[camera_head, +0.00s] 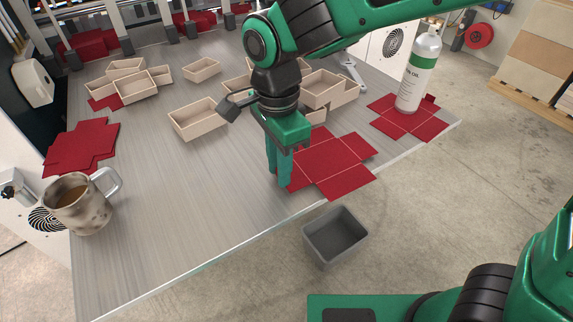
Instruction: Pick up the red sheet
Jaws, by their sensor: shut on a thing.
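A red sheet (338,160), cut in a cross-like outline, lies near the front right edge of the table, and its corner reaches to or past that edge. My gripper (279,180) points down at the sheet's left edge, its green fingers close together and shut on that edge. My gripper and arm cover the left part of the sheet. I cannot tell whether the sheet is lifted off the table. Another red sheet (82,148) lies at the left, and one (391,122) lies at the right under a bottle.
A white bottle (418,75) with a green label stands on the right sheet. A stained mug (80,205) stands at the left front. Several beige boxes (198,122) fill the back. A grey bin (335,238) is below the front edge.

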